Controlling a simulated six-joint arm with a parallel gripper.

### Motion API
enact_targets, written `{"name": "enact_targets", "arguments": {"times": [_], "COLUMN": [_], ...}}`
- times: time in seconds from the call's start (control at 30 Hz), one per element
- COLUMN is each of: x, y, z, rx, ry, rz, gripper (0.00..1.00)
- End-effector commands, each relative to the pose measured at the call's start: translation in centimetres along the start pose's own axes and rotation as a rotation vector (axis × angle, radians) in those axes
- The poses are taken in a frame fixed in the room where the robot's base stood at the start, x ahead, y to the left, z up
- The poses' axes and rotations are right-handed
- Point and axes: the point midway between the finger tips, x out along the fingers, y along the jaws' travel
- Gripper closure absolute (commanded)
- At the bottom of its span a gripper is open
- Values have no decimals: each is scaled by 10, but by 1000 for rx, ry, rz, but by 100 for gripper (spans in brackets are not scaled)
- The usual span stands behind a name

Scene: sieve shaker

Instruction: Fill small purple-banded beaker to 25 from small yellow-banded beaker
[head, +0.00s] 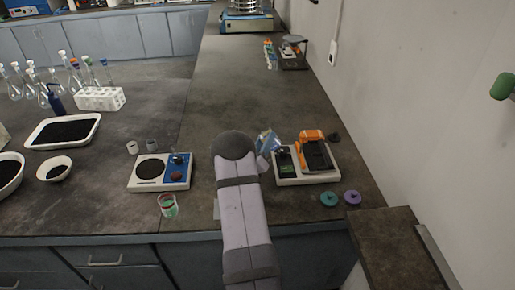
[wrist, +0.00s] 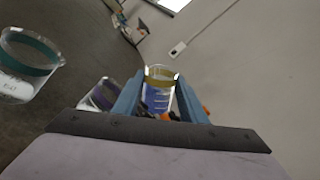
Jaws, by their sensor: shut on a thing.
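My gripper (wrist: 158,100) has its two blue fingers shut on the small yellow-banded beaker (wrist: 160,76), which holds blue liquid. In the head view this beaker (head: 268,141) looks tilted, held above the bench beside the right-hand balance. The purple-banded beaker (wrist: 103,92) stands just left of my gripper in the wrist view, partly hidden by the left finger. I cannot make out its fill level. In the head view I cannot see it clearly; my arm covers that part of the bench.
A teal-banded beaker (wrist: 30,57) is at the left of the wrist view. A balance (head: 145,185) and a green-banded beaker (head: 167,205) stand left of my arm. Teal (head: 329,199) and purple (head: 352,197) lids lie in front.

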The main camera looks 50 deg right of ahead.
Motion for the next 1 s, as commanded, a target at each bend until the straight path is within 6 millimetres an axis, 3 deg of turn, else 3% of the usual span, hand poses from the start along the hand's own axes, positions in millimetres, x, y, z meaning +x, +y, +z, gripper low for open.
{"name": "enact_targets", "arguments": {"times": [1.0], "x": [0], "y": [0], "z": [4], "rx": [-61], "ry": [-9], "rz": [-1], "gripper": [86]}}
